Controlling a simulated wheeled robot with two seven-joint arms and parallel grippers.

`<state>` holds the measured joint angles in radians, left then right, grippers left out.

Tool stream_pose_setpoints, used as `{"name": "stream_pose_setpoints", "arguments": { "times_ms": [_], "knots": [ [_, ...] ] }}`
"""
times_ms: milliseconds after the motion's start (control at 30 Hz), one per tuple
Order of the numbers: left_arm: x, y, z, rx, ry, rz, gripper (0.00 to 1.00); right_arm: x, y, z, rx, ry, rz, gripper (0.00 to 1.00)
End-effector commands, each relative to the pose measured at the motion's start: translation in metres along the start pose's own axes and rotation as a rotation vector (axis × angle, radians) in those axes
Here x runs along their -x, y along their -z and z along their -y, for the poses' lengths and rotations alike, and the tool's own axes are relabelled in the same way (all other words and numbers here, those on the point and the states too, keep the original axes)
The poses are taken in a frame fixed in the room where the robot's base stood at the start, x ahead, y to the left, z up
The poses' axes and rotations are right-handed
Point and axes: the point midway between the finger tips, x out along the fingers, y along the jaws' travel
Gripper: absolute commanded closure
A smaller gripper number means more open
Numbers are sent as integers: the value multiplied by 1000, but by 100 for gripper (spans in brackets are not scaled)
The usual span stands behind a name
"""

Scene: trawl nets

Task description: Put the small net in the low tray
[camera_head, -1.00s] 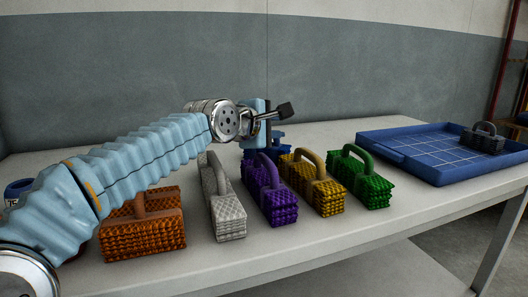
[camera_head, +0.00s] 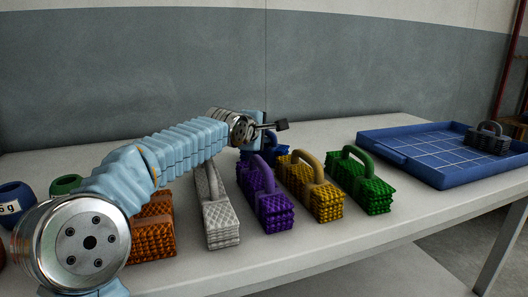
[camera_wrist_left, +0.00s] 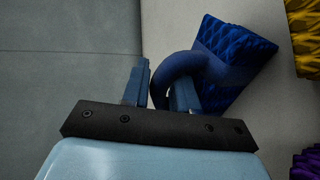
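The blue net (camera_wrist_left: 234,50), with its arched handle, fills the upper right of the left wrist view. In the head view, the blue net (camera_head: 282,149) is mostly hidden behind the purple and yellow nets and my arm. Which net is smallest is hard to judge. My left gripper (camera_wrist_left: 161,88) has its two fingers on either side of one leg of the blue handle; whether they press on it cannot be told. In the head view, my left gripper (camera_head: 268,128) is over the blue net. The low blue tray (camera_head: 391,158) stands at the right. My right gripper is not in view.
A dark grey net (camera_head: 487,141) lies in the tray's far right part. Orange (camera_head: 152,240), white (camera_head: 219,218), purple (camera_head: 268,200), yellow (camera_head: 318,190) and green (camera_head: 366,182) nets stand in a row on the table. Round weights, including a blue one (camera_head: 14,196), are at the left.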

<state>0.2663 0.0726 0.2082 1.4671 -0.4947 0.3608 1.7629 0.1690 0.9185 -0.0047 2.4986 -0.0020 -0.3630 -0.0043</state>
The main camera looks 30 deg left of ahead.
Motion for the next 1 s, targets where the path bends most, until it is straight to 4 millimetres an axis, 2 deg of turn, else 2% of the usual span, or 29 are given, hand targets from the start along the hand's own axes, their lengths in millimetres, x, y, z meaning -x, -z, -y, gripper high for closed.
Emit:
{"name": "stream_pose_setpoints", "arguments": {
  "times_ms": [100,367,533,1000],
  "knots": [
    [-13,0,-1,1,0,0,72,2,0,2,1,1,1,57],
    [-15,0,0,0,-2,0,74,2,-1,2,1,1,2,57],
    [-15,0,0,0,-1,0,100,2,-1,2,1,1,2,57],
    [-15,0,0,2,0,1,100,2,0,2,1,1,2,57]
  ]
}}
